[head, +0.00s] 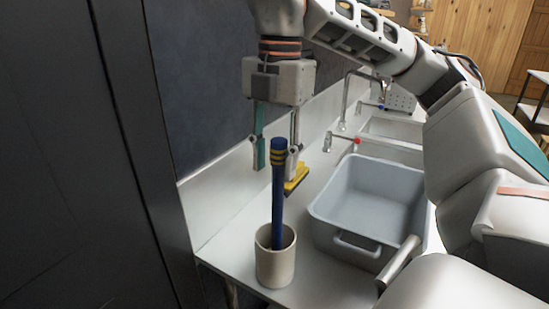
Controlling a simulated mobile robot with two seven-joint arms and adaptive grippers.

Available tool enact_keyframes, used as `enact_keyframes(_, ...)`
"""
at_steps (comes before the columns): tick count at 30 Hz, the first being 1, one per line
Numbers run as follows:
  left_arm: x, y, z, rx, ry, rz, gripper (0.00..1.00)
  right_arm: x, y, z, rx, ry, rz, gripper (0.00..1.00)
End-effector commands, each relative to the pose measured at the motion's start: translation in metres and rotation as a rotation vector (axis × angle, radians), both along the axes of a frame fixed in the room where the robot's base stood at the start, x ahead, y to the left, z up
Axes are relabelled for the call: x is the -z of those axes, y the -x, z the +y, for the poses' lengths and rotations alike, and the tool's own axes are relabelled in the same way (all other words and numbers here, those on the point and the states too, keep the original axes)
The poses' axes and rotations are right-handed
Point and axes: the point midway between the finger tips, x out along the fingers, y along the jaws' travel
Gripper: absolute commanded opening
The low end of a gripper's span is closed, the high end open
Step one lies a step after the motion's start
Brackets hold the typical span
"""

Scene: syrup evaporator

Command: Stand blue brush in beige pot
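My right gripper (276,160) points down at the upper end of the brush. Its two fingers are apart, one on each side of the handle in the picture. I cannot tell whether they touch it; the handle seems to be in front of them. My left gripper is not in view.
A grey basin (368,208) with handles stands right of the pot. A yellow and dark object (297,178) lies behind the brush, partly hidden. Taps (343,108) and a sink are farther back. A dark panel (75,150) fills the left side.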

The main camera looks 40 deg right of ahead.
Motion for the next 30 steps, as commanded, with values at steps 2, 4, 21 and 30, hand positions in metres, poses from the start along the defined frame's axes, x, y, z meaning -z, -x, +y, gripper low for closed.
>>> enact_keyframes(2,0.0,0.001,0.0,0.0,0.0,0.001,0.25,0.0,0.0,0.0,0.0,0.0,0.0,0.35)
enact_keyframes(4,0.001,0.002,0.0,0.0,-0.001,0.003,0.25,-0.001,0.0,0.0,0.0,0.0,0.0,0.35)
enact_keyframes(21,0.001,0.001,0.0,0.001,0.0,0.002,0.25,-0.093,-0.001,-0.005,0.001,0.001,-0.005,0.35)
enact_keyframes(30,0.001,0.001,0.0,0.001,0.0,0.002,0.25,-0.118,0.0,-0.007,0.0,0.001,-0.001,0.35)
